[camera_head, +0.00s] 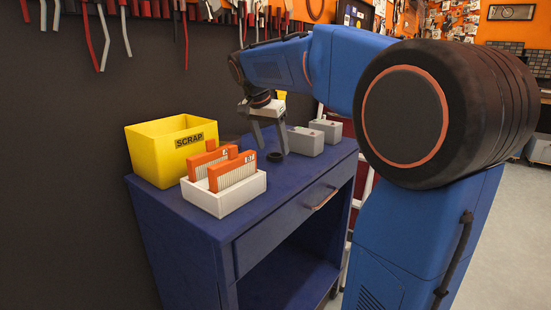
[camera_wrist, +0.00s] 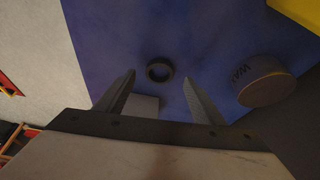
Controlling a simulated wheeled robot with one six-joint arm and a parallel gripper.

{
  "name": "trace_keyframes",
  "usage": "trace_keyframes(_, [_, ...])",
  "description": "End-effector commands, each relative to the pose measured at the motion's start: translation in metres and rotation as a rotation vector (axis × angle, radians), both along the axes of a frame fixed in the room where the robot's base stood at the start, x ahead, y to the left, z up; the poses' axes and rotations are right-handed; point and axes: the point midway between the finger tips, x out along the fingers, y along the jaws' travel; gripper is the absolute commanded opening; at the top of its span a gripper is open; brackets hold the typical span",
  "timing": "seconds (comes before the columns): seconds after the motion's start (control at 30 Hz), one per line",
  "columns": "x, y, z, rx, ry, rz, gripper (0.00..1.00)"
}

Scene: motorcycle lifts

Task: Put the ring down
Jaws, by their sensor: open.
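A small black ring (camera_head: 275,157) lies flat on the blue top of the cabinet (camera_head: 232,219), near the middle of its depth. My gripper (camera_head: 271,151) points down over it, with its two grey fingers apart and nothing between them that I can see held. In the wrist view the ring (camera_wrist: 149,71) shows against the blue top, beyond and between the open fingertips of my gripper (camera_wrist: 158,78). A gap shows between the ring and each finger in that view.
A yellow SCRAP bin (camera_head: 160,155) and a white tray (camera_head: 233,199) with orange-edged filters stand to the left. Grey boxes (camera_head: 305,141) stand to the right. The wrist view shows a round, lettered tin (camera_wrist: 265,88). The front right of the top is clear.

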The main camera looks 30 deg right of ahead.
Motion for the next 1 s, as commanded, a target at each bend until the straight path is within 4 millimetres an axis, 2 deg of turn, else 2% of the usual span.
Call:
trace_keyframes(0.2, [0.002,-0.009,-0.022,0.000,0.000,-0.001,0.62])
trace_keyframes(0.47, [0.003,-0.010,-0.025,-0.001,-0.001,-0.001,0.62])
trace_keyframes(0.5, [0.003,-0.010,-0.025,-0.001,-0.001,-0.001,0.60])
trace_keyframes(0.7, [0.003,-0.010,-0.025,-0.001,-0.001,-0.001,0.15])
trace_keyframes(0.77, [0.003,-0.010,-0.025,-0.001,-0.001,-0.001,0.12])
trace_keyframes(1.0, [0.003,-0.010,-0.022,0.000,-0.002,-0.001,0.12])
